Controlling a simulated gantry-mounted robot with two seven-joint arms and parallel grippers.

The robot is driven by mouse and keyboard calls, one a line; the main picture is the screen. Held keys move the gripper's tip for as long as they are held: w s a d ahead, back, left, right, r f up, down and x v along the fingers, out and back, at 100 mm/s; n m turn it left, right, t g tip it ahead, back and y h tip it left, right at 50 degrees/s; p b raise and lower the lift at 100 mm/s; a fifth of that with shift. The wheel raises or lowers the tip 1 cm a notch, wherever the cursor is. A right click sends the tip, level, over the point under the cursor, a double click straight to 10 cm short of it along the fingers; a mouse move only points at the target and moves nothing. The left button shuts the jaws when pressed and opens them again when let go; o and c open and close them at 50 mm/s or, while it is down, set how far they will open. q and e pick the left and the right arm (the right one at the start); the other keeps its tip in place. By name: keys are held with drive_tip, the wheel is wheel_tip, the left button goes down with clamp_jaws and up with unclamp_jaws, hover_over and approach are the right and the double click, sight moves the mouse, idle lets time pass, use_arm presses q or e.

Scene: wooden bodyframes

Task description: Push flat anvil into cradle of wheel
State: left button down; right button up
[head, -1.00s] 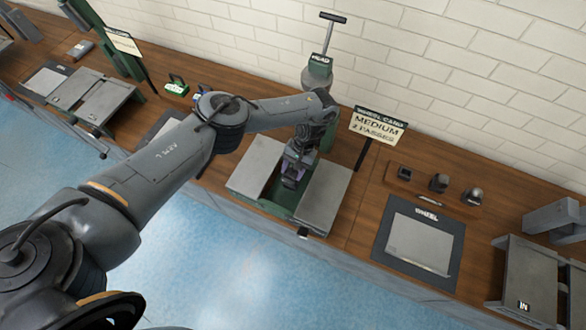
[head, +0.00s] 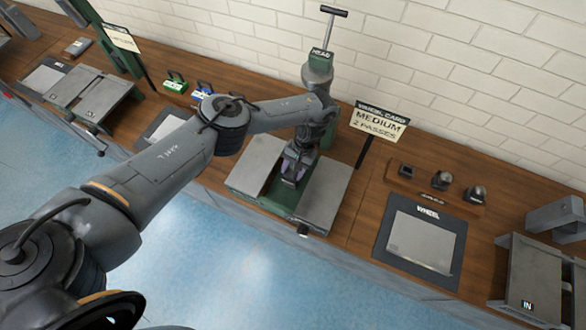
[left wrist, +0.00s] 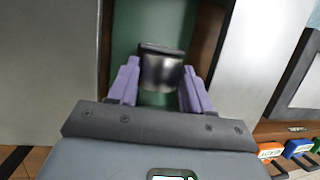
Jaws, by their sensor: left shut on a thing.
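The wheel is a green machine with an upright head (head: 318,72) at the back and two grey side tables (head: 325,195). My left gripper (head: 292,175) is between these tables, below the head. In the left wrist view its purple fingers (left wrist: 160,75) are closed on the sides of a short, dark metallic anvil (left wrist: 161,72), over the green bed (left wrist: 150,25). The cradle is hidden, so I cannot tell whether the anvil is seated in it. My right gripper is not in view.
A small rack with dark pieces (head: 440,180) stands to the right, behind the mat labelled WHEEL (head: 383,250). A card reading MEDIUM, 2 PASSES (head: 380,121) stands beside the machine. Green (head: 175,82) and blue (head: 202,90) items lie at the back left.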

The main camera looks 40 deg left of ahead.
use_arm(q)
drive_tip(key=shift+f+b, duration=0.4)
drive_tip(key=shift+f, duration=0.15)
drive_tip(key=shift+c, duration=2.4)
unclamp_jaws()
drive_tip(key=shift+r, duration=0.1)
drive_tip(key=shift+o, duration=0.4)
drive_tip(key=p+v, duration=0.3)
drive_tip(key=v, duration=0.7)
drive_tip(key=shift+r, duration=0.35)
drive_tip(key=shift+w, duration=0.1)
